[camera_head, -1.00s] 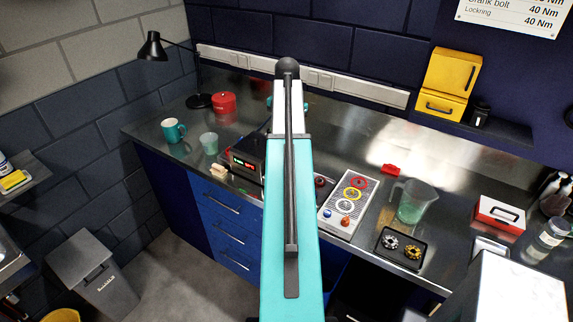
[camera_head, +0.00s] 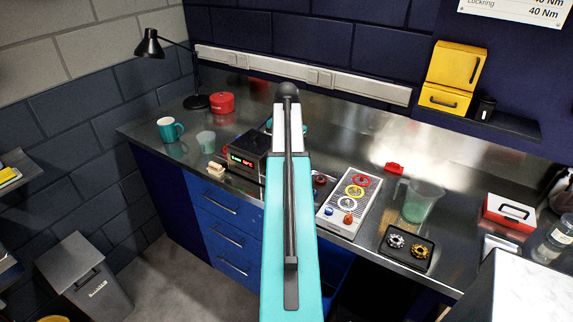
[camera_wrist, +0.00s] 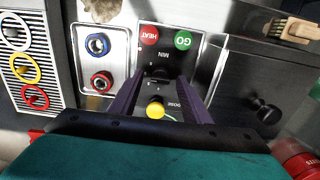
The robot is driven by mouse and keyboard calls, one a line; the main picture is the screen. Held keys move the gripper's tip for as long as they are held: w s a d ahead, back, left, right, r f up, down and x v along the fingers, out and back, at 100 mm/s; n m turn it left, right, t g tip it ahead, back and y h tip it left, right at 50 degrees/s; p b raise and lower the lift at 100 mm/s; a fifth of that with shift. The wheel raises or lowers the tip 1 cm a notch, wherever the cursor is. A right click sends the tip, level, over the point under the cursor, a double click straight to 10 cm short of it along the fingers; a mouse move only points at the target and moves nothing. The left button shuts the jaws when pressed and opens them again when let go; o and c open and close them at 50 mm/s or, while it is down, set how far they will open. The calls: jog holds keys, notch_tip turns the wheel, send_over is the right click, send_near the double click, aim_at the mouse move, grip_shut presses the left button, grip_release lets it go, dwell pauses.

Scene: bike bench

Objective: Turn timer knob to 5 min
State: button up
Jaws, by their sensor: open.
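In the wrist view the control panel (camera_wrist: 209,57) appears upside down, with a red HEAT button, a green GO button and a MIN label. A dark round knob (camera_wrist: 160,73) sits by the MIN label; its pointer and setting cannot be read. A yellow knob (camera_wrist: 155,108) is near the DOSE label. My gripper (camera_wrist: 161,78) is open, its two dark fingers on either side of the dark knob area; contact cannot be told. In the head view a dark box with a lit red and green display (camera_head: 246,157) stands left of my arm, which hides my gripper.
A plate with blue and red rings (camera_wrist: 97,80) and a grille with coloured rings (camera_wrist: 31,65) lie left of the panel in the wrist view. A black knob (camera_wrist: 264,110) sticks out at right. On the bench are a teal mug (camera_head: 170,129) and a measuring jug (camera_head: 420,202).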

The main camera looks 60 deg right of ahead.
jog(key=shift+f, duration=0.5)
jog(key=c, duration=1)
jog(key=shift+c, duration=0.2)
jog(key=shift+n, duration=0.7)
jog(key=o, duration=1)
jog(key=shift+o, duration=0.2)
jog(key=shift+r, duration=0.15)
